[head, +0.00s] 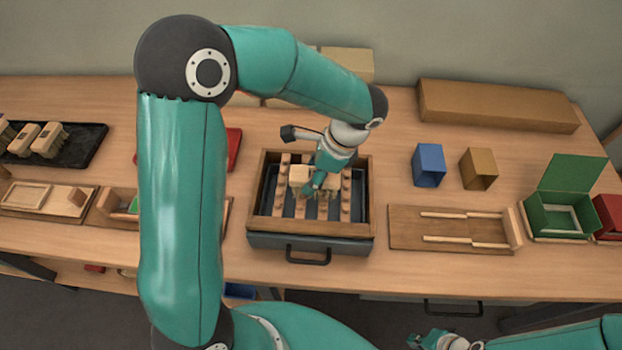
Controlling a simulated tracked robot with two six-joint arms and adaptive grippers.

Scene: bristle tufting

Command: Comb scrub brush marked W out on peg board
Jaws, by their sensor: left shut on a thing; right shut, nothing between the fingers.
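The peg board (345,215) is a wooden-framed tray with rows of pegs in the middle of the table. A pale scrub brush (299,175) is at the board among the peg rows, its bristles pointing down. My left gripper (316,183) is over the board, shut on this brush and covering its middle. No W can be read on it. I cannot tell how deep the bristles sit between the pegs. My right gripper (428,340) is shut and empty at the bottom edge, in front of the table.
Several more brushes lie on a black tray (88,147) at the far left. A blue box (429,165) and a tan box (478,168) stand right of the board, behind a wooden fixture (405,228). An open green box (560,205) is at the right. My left arm hides some table.

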